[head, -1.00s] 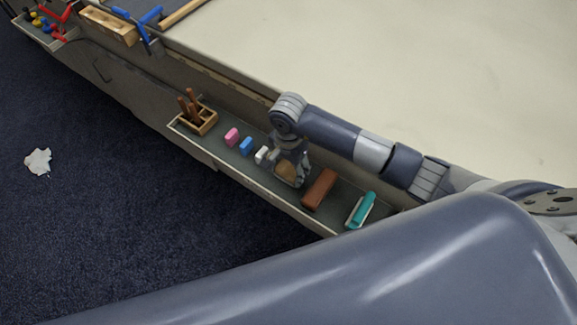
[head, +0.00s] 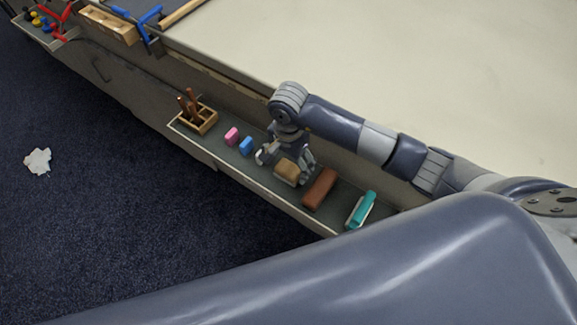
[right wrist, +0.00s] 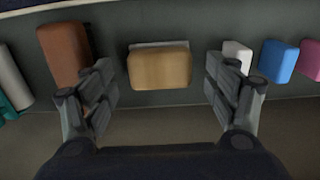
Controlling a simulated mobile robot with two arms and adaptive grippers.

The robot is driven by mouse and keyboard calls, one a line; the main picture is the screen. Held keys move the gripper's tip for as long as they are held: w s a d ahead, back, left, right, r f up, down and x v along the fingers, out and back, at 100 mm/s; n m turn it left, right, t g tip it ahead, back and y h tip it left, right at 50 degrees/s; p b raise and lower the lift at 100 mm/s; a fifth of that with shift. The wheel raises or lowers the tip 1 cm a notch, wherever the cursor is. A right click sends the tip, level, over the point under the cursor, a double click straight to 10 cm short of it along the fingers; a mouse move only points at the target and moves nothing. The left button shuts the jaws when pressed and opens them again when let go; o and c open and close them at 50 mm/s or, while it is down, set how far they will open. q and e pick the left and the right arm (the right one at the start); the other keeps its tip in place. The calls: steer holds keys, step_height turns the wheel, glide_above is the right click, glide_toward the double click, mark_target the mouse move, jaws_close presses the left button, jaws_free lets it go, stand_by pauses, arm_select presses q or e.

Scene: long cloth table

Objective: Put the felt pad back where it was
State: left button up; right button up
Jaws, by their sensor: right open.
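The tan block (head: 287,171), which looks like the felt pad, sits in the narrow grey tray (head: 230,158) along the table's side. It has a pale grey edge. My right gripper (head: 287,162) is over the tray with its fingers spread wide, one on each side of the pad. In the right wrist view the tan pad (right wrist: 159,68) lies between the open fingers (right wrist: 163,85), with a gap on both sides. My left gripper is not in view.
A brown block (head: 320,188) and a teal-and-white item (head: 360,210) lie to the pad's right. A white block (right wrist: 237,58) is close to one finger. Blue (head: 246,146) and pink (head: 232,136) blocks and a wooden tool holder (head: 205,124) stand to the left.

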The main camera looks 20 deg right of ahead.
mark_target(289, 167)
step_height(289, 167, up, 10)
steer(key=shift+f+b, duration=0.25)
steer(key=shift+b, duration=0.2)
